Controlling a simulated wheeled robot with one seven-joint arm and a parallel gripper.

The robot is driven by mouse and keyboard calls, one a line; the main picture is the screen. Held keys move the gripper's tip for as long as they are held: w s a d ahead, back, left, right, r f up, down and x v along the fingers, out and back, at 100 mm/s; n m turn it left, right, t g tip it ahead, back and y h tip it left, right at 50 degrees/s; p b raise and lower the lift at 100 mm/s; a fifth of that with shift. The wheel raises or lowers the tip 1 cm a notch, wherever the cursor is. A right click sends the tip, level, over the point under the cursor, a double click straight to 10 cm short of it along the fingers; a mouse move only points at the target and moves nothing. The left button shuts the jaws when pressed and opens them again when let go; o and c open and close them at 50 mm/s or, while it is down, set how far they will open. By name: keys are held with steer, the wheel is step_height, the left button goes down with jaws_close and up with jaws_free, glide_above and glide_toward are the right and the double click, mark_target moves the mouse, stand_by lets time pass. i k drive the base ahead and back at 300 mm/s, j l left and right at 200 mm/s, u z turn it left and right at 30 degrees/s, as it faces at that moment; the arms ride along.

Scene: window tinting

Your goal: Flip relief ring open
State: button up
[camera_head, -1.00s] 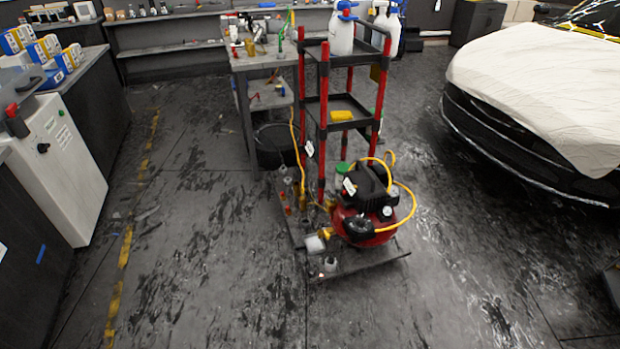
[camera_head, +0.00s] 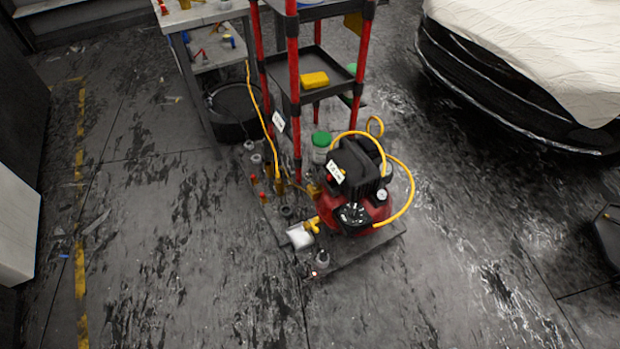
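A red and black air compressor (camera_head: 350,180) with a yellow hose stands on a low dark platform (camera_head: 350,262) near the middle of the view. A round gauge (camera_head: 382,195) and black and silver fittings (camera_head: 352,214) show on its front and side. The relief ring itself is too small to make out. My gripper is not in view.
A red-post cart (camera_head: 293,70) with a yellow sponge (camera_head: 314,80) stands behind the compressor. A covered car (camera_head: 530,60) is at right. The floor in front is clear.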

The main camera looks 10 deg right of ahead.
mark_target(315, 185)
steer(key=i+j, duration=0.1)
steer(key=j, duration=0.2)
steer(key=i+j, duration=0.1)
steer(key=j, duration=0.2)
steer(key=i+j, duration=0.1)
steer(key=j, duration=0.2)
steer(key=i+j+z, duration=0.1)
steer(key=i+j, duration=0.35)
steer(key=j, duration=0.2)
steer(key=i+j+z, duration=0.15)
steer(key=i+j, duration=0.3)
steer(key=j, duration=0.2)
steer(key=i+j+z, duration=0.15)
steer(key=i+j, duration=0.25)
steer(key=j, duration=0.35)
steer(key=i+j+z, duration=0.1)
steer(key=i, duration=0.45)
steer(key=j, duration=0.05)
